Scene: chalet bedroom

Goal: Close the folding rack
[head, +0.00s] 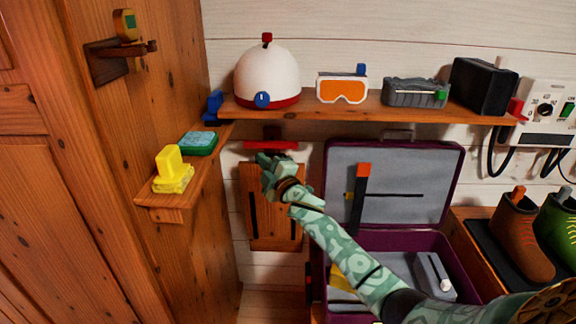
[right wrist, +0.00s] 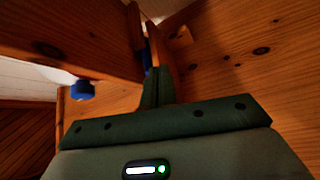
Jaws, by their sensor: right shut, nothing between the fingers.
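The folding rack looks to be the wooden panel (head: 262,225) with dark slots, hanging against the wall below the shelf, with a red bar (head: 270,145) at its top. My right arm reaches up from the lower right, and my right gripper (head: 266,160) is in front of the panel's top, just below the red bar. The right gripper is shut and empty; whether it touches the panel I cannot tell. In the right wrist view its fingers (right wrist: 157,85) point up between wooden boards. My arm hides part of the panel's upper right. My left gripper is not in view.
Above is a wall shelf (head: 360,106) with a white helmet (head: 267,75), orange goggles (head: 342,88) and a black box (head: 482,86). A small side shelf (head: 160,198) holds yellow and teal items at left. An open purple suitcase (head: 455,240) stands at right, beside boots (head: 505,235).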

